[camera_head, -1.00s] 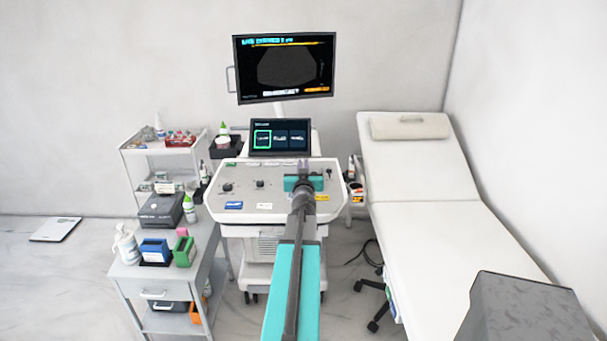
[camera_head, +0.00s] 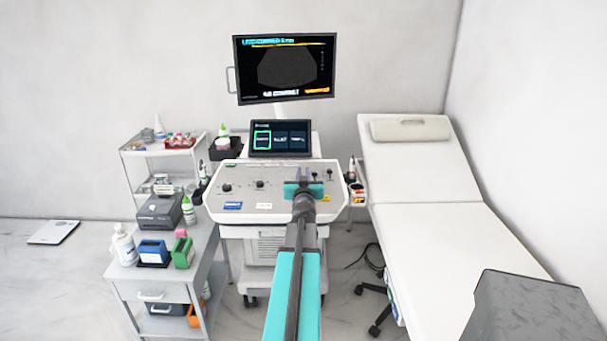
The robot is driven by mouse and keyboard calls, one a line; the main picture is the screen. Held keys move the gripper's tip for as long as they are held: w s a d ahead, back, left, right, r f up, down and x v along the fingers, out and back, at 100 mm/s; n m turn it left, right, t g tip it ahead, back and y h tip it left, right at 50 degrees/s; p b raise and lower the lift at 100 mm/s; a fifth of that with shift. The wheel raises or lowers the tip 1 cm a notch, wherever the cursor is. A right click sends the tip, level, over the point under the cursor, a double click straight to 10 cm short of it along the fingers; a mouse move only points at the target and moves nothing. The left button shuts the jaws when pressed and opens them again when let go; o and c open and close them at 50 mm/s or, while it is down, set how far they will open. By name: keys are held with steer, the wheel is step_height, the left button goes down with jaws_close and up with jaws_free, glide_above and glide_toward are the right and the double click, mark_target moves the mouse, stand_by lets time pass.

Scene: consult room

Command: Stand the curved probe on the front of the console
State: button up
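The console (camera_head: 240,188) of the ultrasound cart stands in the middle, with a pale grey, knobbed control panel. My arm reaches forward over it from the bottom of the view. My gripper (camera_head: 303,183), with a teal body, is over the right half of the panel. A small grey-purple shape shows just beyond the teal part; I cannot tell whether it is a finger or a held probe. The fingertips are too small and hidden to read. I cannot pick out the curved probe for certain. Dark upright items (camera_head: 351,170) stand at the console's right side.
A large monitor (camera_head: 285,68) and a small touch screen (camera_head: 280,137) rise behind the panel. A trolley with bottles and boxes (camera_head: 152,250) stands left. The exam bed (camera_head: 440,250) stands close on the right. The panel's front left is mostly clear.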

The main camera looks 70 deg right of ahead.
steer(key=shift+o, duration=1)
steer(key=shift+r, duration=0.15)
steer(key=v, duration=0.7)
steer(key=shift+a, duration=0.25)
steer(key=shift+s, duration=0.1)
